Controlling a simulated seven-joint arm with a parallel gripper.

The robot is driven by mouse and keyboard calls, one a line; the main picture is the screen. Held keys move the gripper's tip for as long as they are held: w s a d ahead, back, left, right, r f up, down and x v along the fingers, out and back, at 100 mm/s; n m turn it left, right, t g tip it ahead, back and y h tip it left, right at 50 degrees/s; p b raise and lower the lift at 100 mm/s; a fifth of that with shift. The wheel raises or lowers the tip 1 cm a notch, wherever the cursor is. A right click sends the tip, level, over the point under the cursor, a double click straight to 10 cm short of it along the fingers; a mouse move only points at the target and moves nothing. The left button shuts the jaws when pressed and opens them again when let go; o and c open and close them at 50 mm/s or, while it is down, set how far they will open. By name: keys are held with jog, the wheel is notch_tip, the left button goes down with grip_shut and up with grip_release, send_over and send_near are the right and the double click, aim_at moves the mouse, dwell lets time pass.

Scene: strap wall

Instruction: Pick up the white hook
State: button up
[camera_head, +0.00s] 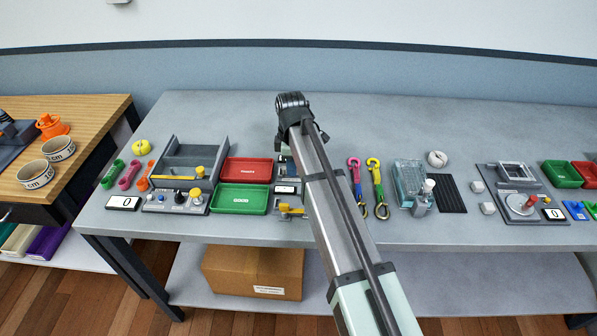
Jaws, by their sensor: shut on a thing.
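I cannot make out a white hook in this view. A strap with a pink hook (354,163) and a strap with a yellow hook (373,163) lie side by side on the grey table (450,113), just right of my arm. My arm reaches up from the bottom edge across the middle of the table to a dark joint near the back. I cannot see my gripper's fingers or anything between them. My arm hides part of the table and of a small station behind it.
Left of my arm are a red tray (247,170), a green tray (241,199) and a grey box with knobs (178,199). To the right are a clear container (411,181), a black ribbed mat (450,194) and a station with a red handle (529,203). The back of the table is mostly clear.

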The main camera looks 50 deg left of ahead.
grip_shut()
